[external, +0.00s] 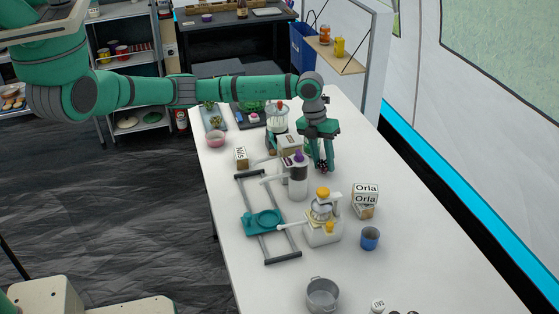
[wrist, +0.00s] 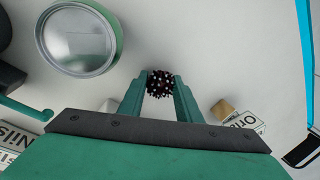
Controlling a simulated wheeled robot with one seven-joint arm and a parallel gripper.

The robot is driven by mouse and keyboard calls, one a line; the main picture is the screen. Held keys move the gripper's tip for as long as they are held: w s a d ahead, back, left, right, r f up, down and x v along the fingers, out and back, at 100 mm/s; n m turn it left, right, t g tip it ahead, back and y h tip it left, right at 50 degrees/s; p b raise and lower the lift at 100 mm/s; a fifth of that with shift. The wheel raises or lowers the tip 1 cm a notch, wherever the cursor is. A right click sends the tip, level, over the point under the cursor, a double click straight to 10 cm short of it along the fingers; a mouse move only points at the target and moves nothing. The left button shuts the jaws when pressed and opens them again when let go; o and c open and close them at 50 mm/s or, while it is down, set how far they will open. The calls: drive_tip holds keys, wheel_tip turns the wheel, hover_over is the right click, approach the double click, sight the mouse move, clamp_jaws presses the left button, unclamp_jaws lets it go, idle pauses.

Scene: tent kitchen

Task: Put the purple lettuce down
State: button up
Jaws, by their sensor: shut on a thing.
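The purple lettuce shows in the wrist view (wrist: 159,84) as a small dark, spiky ball with red and white specks, between my two green fingertips. In the external view the lettuce (external: 322,167) is a small dark shape at the tips of my gripper (external: 325,164). My gripper also shows in the wrist view (wrist: 160,87), shut on the lettuce and pointing down over the white table (external: 350,125). I cannot tell whether the lettuce touches the table.
Orla boxes (external: 365,195), a blue cup (external: 370,238), a yellow-topped juicer (external: 322,225) and a grey pot (external: 322,294) stand nearer the camera. The table right of my gripper is clear.

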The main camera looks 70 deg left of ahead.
drive_tip(key=shift+f, duration=0.1)
drive_tip(key=o, duration=1.1)
drive_tip(key=v, duration=1.2)
drive_tip(key=shift+r, duration=0.2)
drive_tip(key=shift+w, duration=0.1)
